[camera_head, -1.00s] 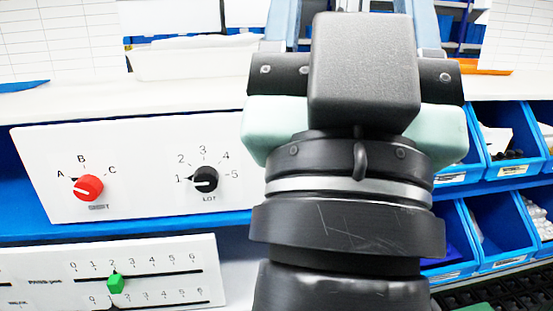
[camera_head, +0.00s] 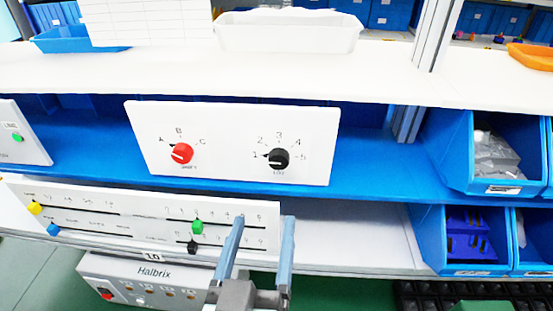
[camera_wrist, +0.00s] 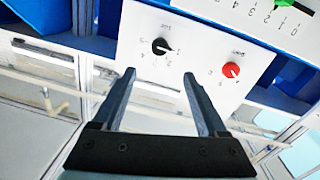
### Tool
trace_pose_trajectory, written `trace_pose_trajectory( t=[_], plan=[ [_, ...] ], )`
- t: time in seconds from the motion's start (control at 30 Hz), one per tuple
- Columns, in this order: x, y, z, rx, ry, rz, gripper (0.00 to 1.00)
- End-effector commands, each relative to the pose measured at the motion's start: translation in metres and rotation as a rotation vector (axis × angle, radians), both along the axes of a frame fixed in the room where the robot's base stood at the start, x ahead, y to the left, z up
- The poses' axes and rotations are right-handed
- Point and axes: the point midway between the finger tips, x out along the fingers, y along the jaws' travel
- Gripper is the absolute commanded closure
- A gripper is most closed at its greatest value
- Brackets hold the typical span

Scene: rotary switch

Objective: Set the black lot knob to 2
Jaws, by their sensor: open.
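The black lot knob (camera_head: 278,158) sits on the right half of a white panel (camera_head: 233,125), with marks 1 to 5 around it. Its pointer faces left, at the 1. My gripper (camera_head: 263,219) is open and empty, below and in front of the panel in the head view. In the wrist view, the scene appears upside down. There the black knob (camera_wrist: 159,46) shows beyond the gap between the open fingertips (camera_wrist: 160,73), apart from them.
A red knob (camera_head: 182,153) with marks A, B, C is left of the black one. A slider panel (camera_head: 130,212) with green, black, yellow and blue sliders is below. Blue bins (camera_head: 495,180) stand at the right. The space before the knob panel looks clear.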

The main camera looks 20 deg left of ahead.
Motion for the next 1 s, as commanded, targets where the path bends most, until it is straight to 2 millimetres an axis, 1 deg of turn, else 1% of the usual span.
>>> trace_pose_trajectory(
  t=[0.4, 0.77, 0.8, 1.0],
  plan=[
    [0.031, 0.008, -0.006, 0.003, -0.008, -0.001, 0.25],
    [0.050, 0.013, -0.005, 0.003, -0.009, 0.000, 0.25],
    [0.058, 0.015, 0.003, 0.001, -0.002, -0.002, 0.25],
    [0.093, 0.024, 0.004, 0.000, 0.001, 0.000, 0.25]
  ],
)
